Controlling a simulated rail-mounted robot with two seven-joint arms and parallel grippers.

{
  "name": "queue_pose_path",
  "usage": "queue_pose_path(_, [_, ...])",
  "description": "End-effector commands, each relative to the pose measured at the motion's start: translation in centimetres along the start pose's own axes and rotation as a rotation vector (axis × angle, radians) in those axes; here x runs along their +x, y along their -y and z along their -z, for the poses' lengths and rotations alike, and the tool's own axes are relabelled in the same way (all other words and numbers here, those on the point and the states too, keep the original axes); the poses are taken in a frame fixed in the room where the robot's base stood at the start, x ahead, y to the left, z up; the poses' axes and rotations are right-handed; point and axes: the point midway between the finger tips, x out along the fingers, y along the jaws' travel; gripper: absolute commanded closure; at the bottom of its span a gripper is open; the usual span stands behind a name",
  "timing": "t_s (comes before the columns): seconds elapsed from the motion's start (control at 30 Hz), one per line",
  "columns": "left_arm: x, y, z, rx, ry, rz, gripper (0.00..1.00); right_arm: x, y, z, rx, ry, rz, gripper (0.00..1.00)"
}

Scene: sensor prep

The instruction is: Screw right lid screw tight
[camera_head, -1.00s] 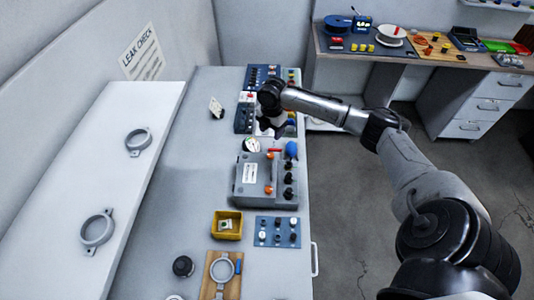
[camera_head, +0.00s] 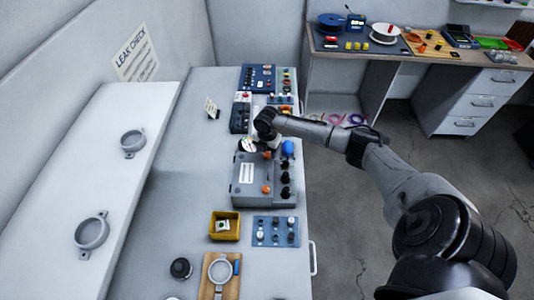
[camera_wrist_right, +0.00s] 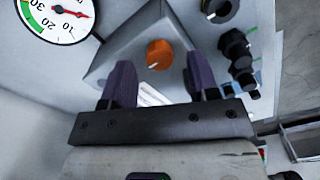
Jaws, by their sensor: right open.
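A grey box (camera_head: 247,190) on the bench carries two orange knobs with slots, which look like the lid screws; I cannot tell which is the right one. The near orange knob (camera_head: 265,188) is clear of the arm. The far one (camera_head: 267,155) is close to my right gripper (camera_head: 270,144) and partly hidden. In the right wrist view, an orange knob (camera_wrist_right: 160,53) shows beyond and between the purple fingertips of my right gripper (camera_wrist_right: 160,82). The fingers are open and empty, apart from the knob. My left gripper is out of view.
A round gauge (camera_wrist_right: 58,12) stands beside the box. Black knobs (camera_head: 285,191) and a blue cap (camera_head: 288,149) line the box's right side. A yellow bin (camera_head: 213,231) and a blue panel (camera_head: 260,241) lie nearer. The bench left of the box is clear.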

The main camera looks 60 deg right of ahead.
Motion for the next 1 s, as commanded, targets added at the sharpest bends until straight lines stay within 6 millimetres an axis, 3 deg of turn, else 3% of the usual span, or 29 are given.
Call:
queue_pose_path(0.2, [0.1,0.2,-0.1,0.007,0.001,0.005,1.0,1.6,0.0,0.0,0.001,0.0,0.0,0.45])
queue_pose_path(0.6, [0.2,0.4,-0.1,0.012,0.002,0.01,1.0,1.9,0.0,0.0,0.0,0.0,-0.001,0.46])
queue_pose_path(1.0, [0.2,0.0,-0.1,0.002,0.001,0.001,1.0,1.9,0.0,0.0,0.0,0.0,-0.001,0.85])
